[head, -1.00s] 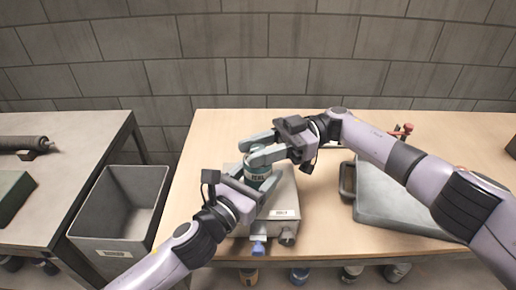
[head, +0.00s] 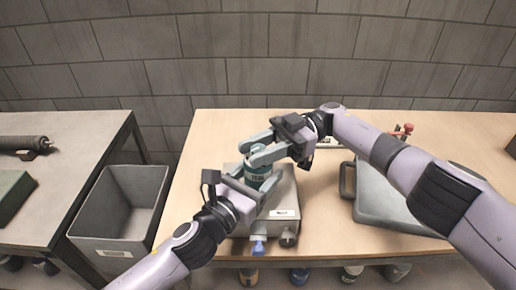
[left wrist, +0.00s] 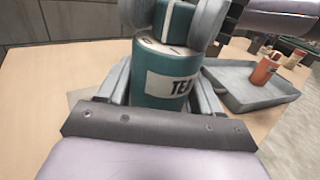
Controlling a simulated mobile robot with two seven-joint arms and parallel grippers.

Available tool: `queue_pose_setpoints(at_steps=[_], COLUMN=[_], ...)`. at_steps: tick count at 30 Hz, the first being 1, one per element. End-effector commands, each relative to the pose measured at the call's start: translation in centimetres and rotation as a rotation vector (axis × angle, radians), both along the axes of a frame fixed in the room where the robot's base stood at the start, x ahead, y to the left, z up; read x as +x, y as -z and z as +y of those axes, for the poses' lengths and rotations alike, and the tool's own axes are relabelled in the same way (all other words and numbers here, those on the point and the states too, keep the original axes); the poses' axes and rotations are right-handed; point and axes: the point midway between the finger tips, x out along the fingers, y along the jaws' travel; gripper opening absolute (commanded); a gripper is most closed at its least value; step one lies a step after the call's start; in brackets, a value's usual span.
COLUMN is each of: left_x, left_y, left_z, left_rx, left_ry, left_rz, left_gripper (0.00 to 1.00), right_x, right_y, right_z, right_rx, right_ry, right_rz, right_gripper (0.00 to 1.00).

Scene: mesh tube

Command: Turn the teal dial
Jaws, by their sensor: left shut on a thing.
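A teal cylinder (head: 262,177) with a white label stands upright on a grey box (head: 286,198) on the wooden table. My left gripper (head: 258,184) is shut on its lower body, one finger on each side, as the left wrist view also shows on the cylinder (left wrist: 165,78). A narrower teal dial (left wrist: 176,22) with a white line sits on top of it. My right gripper (head: 262,147) has its fingers on either side of the dial, seen again in the left wrist view (left wrist: 172,18). I cannot tell whether they press on it.
The box has a blue knob (head: 258,246) and a grey knob (head: 289,238) at its front. A grey tray (head: 385,210) lies to the right under my right arm. A grey bin (head: 118,215) stands left of the table.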

Motion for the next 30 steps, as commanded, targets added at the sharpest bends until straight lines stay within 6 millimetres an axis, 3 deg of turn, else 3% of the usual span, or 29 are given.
queue_pose_setpoints(at_steps=[1, 2, 16, 20, 30], left_x=[-0.2, -0.2, 0.0, 0.0, 0.0], left_y=[0.1, 0.1, 0.1, 0.1, 0.1], left_z=[-0.2, -0.2, 0.0, 0.0, 0.1], left_rx=[-0.002, -0.002, -0.001, 0.000, 0.001], left_ry=[0.005, 0.005, 0.000, -0.001, -0.002], left_rz=[0.003, 0.003, 0.003, 0.002, 0.003], left_gripper=[0.30, 0.30, 0.30, 0.30, 0.30], right_x=[0.1, 0.1, 0.1, 0.0, 0.1], right_y=[0.1, 0.1, -0.9, -2.3, -8.4], right_z=[-0.1, -0.1, -0.1, -0.1, -0.1], right_rx=[-0.004, -0.004, 0.000, 0.001, -0.001], right_ry=[0.007, 0.007, 0.002, 0.001, 0.004], right_rz=[0.000, 0.000, -0.001, -0.003, -0.003], right_gripper=[0.48, 0.55, 0.55, 0.55, 0.55])
